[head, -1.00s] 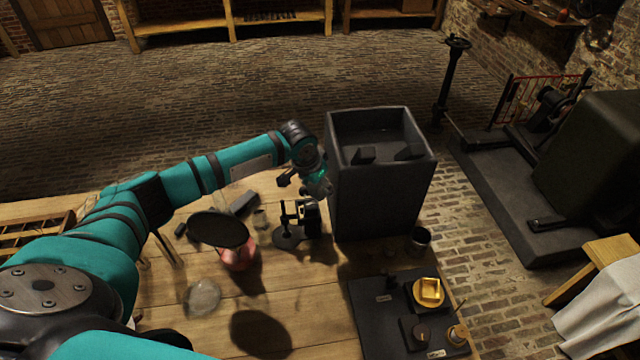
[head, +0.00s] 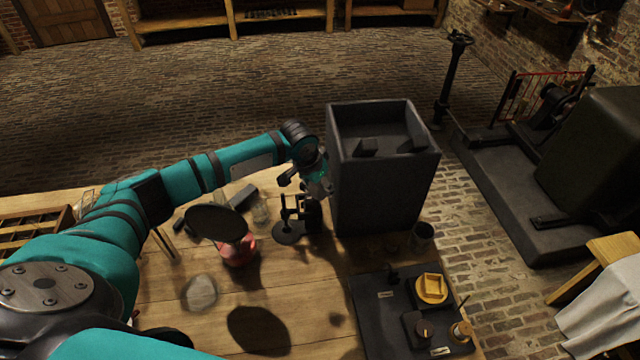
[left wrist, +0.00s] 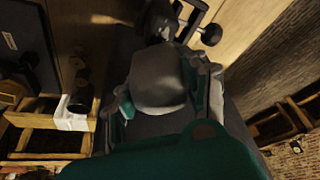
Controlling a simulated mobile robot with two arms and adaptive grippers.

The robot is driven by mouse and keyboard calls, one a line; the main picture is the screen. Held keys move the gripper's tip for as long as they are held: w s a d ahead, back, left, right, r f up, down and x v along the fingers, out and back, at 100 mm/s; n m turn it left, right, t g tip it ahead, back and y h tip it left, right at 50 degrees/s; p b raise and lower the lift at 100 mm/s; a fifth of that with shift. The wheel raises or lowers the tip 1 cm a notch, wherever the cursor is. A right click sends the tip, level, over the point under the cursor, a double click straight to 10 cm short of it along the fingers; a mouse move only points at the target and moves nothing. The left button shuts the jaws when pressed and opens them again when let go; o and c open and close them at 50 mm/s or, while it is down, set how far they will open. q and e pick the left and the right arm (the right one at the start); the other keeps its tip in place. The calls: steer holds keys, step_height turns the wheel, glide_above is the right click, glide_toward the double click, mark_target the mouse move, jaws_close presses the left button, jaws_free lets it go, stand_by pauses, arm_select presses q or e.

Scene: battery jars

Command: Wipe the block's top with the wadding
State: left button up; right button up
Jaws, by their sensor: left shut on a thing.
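My left gripper (head: 314,184) is beside the left wall of a tall dark grey open box (head: 380,190), above the table. In the left wrist view, the gripper (left wrist: 162,92) has a finger on each side of a rounded, soft-looking grey lump (left wrist: 160,72), probably the wadding, and is shut on it. The head view does not show this lump clearly. I cannot tell for certain which thing is the block; a dark block (head: 414,328) with a round top piece sits on the black mat (head: 372,312). My right gripper is not in view.
A small black stand (head: 290,228) is just below the left gripper. A dark disc (head: 215,223) over a red base (head: 238,252) and a clear glass piece (head: 200,292) are farther left.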

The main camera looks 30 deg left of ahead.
mark_target(308, 197)
arm_select(q)
steer(key=shift+f, duration=0.95)
steer(key=shift+s+a+r+p, duration=0.2)
steer(key=shift+s+a+p, duration=0.35)
steer(key=shift+a, duration=0.15)
steer(key=shift+s+a+p, duration=0.7)
steer(key=shift+a, duration=0.25)
steer(key=shift+f, duration=0.1)
steer(key=shift+w+d+f, duration=0.15)
steer(key=shift+w+d, duration=0.2)
steer(key=shift+d, duration=0.25)
steer(key=shift+w+d+f, duration=0.1)
steer(key=shift+w+d, duration=0.2)
steer(key=shift+d, duration=0.3)
steer(key=shift+w+d+f, duration=0.15)
steer(key=shift+w+d, duration=0.2)
steer(key=shift+d, duration=0.25)
